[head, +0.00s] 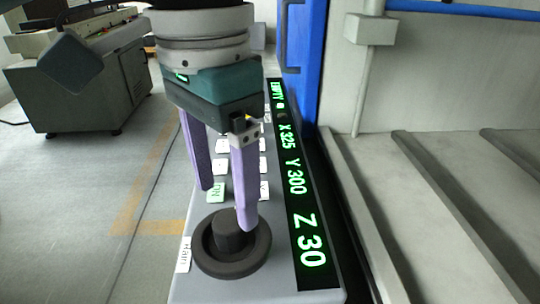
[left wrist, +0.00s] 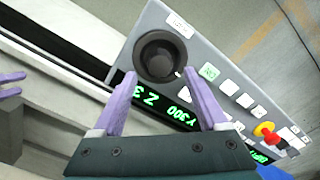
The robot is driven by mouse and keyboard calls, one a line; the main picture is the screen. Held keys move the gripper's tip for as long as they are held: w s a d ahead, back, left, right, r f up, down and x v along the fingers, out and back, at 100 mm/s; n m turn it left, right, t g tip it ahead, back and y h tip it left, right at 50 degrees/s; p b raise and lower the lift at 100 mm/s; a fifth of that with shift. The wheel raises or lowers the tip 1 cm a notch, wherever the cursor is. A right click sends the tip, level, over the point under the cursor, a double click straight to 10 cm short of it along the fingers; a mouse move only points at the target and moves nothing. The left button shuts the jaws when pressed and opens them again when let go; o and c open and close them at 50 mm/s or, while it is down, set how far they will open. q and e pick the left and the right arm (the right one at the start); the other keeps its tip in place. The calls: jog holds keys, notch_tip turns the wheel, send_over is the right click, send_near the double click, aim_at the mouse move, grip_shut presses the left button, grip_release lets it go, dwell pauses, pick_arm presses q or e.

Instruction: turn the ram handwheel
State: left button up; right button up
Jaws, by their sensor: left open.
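The ram handwheel (head: 216,262) is a dark round wheel with a raised hub, at the near end of a grey control panel (head: 185,285). A white label (head: 184,254) beside it reads "Ram". My left gripper (head: 226,206) is open above the panel, with its purple fingers pointing down; one fingertip overlaps the wheel's far side in the picture. In the left wrist view the handwheel (left wrist: 145,52) lies just beyond and between the open fingertips (left wrist: 160,76). Contact cannot be told. Purple fingers of my right gripper (left wrist: 14,84) show apart at that view's left edge.
The panel's green display (head: 296,190) reads X 325, Y 300, Z 30. Several keys, including a green one (head: 216,191), lie beyond the wheel. A red and yellow button (left wrist: 265,131) stands farther along the panel. A blue post (head: 302,60) and grey machine (head: 80,85) stand behind.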

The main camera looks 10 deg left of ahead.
aim_at(229, 220)
pick_arm(q)
jog(key=shift+f+b, duration=0.4)
jog(key=shift+f, duration=2)
jog(key=shift+c, duration=0.3)
grip_shut()
